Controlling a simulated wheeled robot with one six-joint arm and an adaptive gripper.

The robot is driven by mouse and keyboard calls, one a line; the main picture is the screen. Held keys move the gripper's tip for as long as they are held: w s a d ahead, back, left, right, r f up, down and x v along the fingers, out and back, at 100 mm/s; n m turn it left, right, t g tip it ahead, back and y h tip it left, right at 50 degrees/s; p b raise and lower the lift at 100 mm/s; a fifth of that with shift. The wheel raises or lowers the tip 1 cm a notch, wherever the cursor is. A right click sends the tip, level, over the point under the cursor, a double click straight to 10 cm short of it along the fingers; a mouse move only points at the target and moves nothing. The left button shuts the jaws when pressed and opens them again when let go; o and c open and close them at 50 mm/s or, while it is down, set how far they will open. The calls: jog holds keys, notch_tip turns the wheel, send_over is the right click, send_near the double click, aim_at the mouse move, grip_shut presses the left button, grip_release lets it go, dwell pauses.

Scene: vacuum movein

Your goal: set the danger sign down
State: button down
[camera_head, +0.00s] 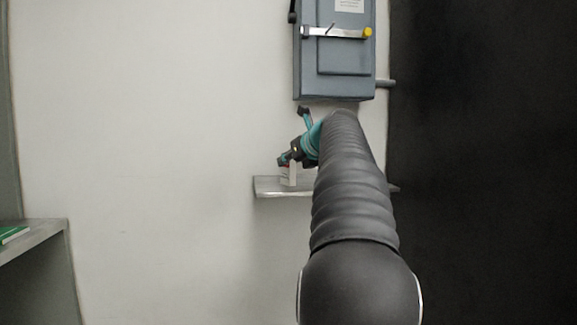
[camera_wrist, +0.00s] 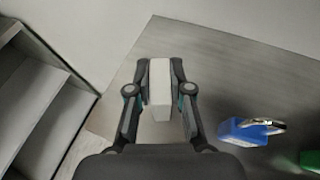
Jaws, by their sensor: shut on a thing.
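The danger sign shows in the wrist view as a plain white slab (camera_wrist: 159,88) between the two fingers of my gripper (camera_wrist: 158,70). The fingers are shut on its sides. In the head view, the sign (camera_head: 291,173) is a small pale piece with a bit of red near its top. It is at the left part of the narrow grey wall shelf (camera_head: 268,188), below my gripper (camera_head: 288,160). I cannot tell whether its lower edge touches the shelf. My arm hides the shelf's middle.
A blue padlock (camera_wrist: 248,131) with a metal shackle lies right of the sign, with a green thing (camera_wrist: 310,161) at the picture's edge. A grey switch box (camera_head: 334,75) with a yellow-tipped handle hangs above. A green item (camera_head: 12,234) lies on the left unit (camera_head: 40,236).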

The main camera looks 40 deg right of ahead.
jog(key=shift+f, duration=0.1)
jog(key=c, duration=1.1)
grip_release()
jog(key=shift+o, duration=0.2)
jog(key=shift+s+r, duration=0.2)
jog(key=v, duration=1.1)
jog(key=shift+s, duration=0.3)
jog(key=shift+a, duration=0.1)
